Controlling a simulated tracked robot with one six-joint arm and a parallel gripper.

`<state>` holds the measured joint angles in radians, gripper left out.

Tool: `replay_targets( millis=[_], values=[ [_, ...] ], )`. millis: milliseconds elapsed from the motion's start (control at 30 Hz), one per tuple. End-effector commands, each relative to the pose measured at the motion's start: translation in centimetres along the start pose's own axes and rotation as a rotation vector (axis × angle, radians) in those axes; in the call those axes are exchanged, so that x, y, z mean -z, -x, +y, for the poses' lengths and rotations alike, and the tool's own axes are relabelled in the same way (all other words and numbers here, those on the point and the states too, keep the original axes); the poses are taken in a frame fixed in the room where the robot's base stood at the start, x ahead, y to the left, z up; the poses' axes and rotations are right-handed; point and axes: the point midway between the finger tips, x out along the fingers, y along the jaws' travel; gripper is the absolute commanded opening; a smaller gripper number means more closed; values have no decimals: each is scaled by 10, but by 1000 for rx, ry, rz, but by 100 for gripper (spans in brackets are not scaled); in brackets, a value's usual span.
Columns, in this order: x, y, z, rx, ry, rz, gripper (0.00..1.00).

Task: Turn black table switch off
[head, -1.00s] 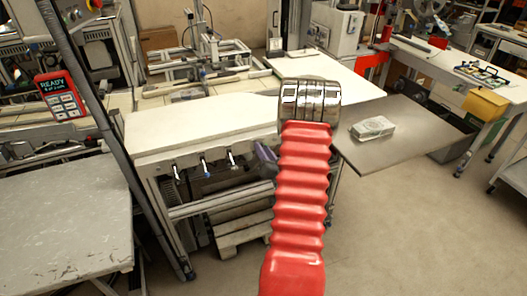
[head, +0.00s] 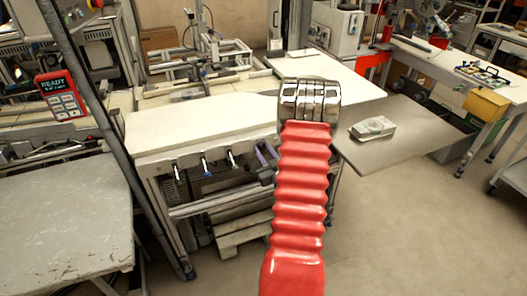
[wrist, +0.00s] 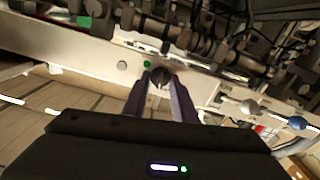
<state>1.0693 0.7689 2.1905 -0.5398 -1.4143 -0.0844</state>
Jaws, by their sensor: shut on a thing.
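A black knob-like switch (wrist: 160,77) sits on a pale metal panel (wrist: 105,55) in the wrist view. My gripper (wrist: 160,80) has its two purple fingers on either side of the knob, shut on it. The fingers hide part of the knob, and its exact turn is hard to read. A small green dot (wrist: 147,64) shows on the panel just left of the knob. In the head view my gripper (head: 266,155) shows only in part, at the front of the white table (head: 200,125). My red arm hides the rest, and the switch cannot be made out there.
Several levers (head: 205,165) stick out below the table's front edge, left of my gripper. A lever with a blue ball (wrist: 297,123) shows at right in the wrist view. A grey board (head: 410,140) carries a small box (head: 372,127) at right. Open floor lies front right.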

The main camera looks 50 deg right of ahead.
Motion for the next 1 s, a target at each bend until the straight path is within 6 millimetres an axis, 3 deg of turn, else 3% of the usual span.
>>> replay_targets(
  millis=[500,1000],
  values=[
    [-1,0,-4,4,383,0,2],
    [-1,0,-4,6,449,0,2]
  ],
)
